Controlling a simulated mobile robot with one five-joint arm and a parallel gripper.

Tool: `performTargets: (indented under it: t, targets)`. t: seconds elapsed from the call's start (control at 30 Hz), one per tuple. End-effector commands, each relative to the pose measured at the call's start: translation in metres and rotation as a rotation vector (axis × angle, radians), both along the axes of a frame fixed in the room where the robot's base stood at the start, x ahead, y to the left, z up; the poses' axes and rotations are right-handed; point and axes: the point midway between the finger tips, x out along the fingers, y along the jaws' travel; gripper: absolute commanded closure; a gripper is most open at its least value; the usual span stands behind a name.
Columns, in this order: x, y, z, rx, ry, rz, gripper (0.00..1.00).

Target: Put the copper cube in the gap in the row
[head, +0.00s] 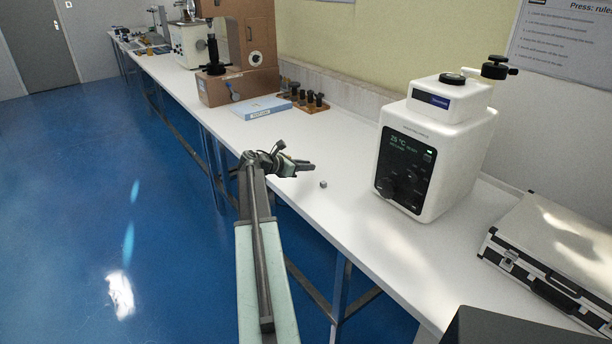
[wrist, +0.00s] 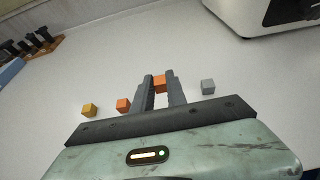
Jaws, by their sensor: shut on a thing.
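My gripper (wrist: 160,79) is shut on an orange-brown copper cube (wrist: 160,86), held between its fingertips in the wrist view. On the white bench top stand a yellow cube (wrist: 89,110), an orange cube (wrist: 123,105) and a grey cube (wrist: 207,86) in a row. The wider gap lies between the orange and grey cubes, and the held cube appears over or near it. I cannot tell whether it touches the bench. In the head view my gripper (head: 303,166) is above the bench beside the grey cube (head: 323,184); the other cubes are not visible there.
A blue box (head: 262,108), a wooden rack of dark pieces (head: 304,99) and a brown tester (head: 240,85) stand farther along the bench. The bench around the cubes is clear.

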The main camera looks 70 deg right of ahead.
Motion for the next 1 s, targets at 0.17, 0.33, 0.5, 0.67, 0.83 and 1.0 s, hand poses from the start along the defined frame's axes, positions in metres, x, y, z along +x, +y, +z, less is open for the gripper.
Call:
performTargets:
  t: [0.17,0.33,0.5,0.67,0.83,1.0]
  targets:
    - [0.0,0.001,-0.024,0.0,0.0,0.0,1.0]
    - [0.0,0.001,-0.039,0.0,0.0,0.0,1.0]
    - [0.0,0.001,-0.035,0.0,0.0,0.0,1.0]
    - [0.0,0.001,-0.039,0.0,0.0,0.0,0.8]
    - [0.0,0.001,-0.038,0.0,0.0,0.0,0.61]
    - [0.0,0.001,-0.038,0.0,0.0,0.0,0.61]
